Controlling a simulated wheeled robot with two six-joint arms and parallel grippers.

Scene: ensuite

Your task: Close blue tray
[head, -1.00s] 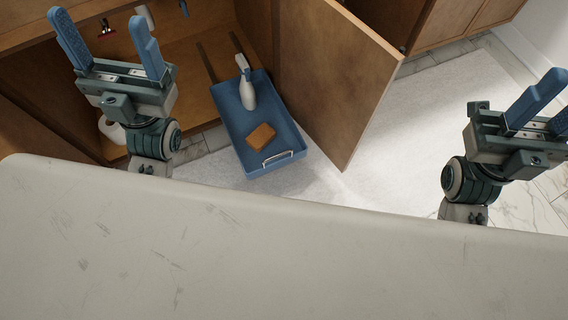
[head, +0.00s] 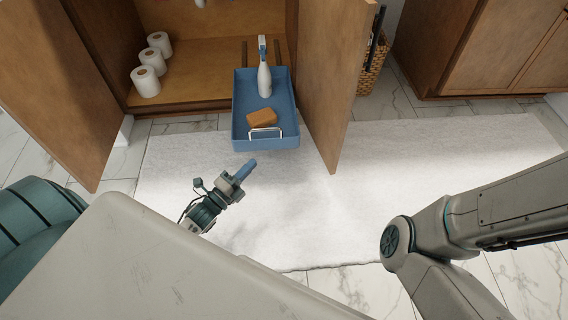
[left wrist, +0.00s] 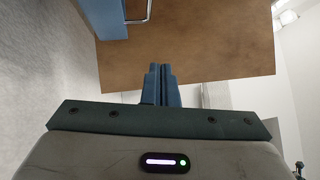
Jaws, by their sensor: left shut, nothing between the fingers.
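The blue tray (head: 240,108) is pulled out of the open wooden cabinet on two rails. It holds a white spray bottle (head: 264,80) and a brown sponge-like block (head: 262,117). A pale handle (head: 266,132) is on its front. My left gripper (head: 246,168) is shut and empty, just in front of and below the tray's front, apart from it. In the left wrist view the shut fingers (left wrist: 160,84) point toward the wooden door; the tray's blue corner (left wrist: 104,18) and handle (left wrist: 138,12) show at the top. My right gripper is out of view.
The right cabinet door (head: 335,80) stands open close beside the tray. The left door (head: 55,90) is open too. Several toilet rolls (head: 150,62) stand inside the cabinet. A white rug (head: 400,150) covers the floor in front. A wicker basket (head: 372,72) is behind the right door.

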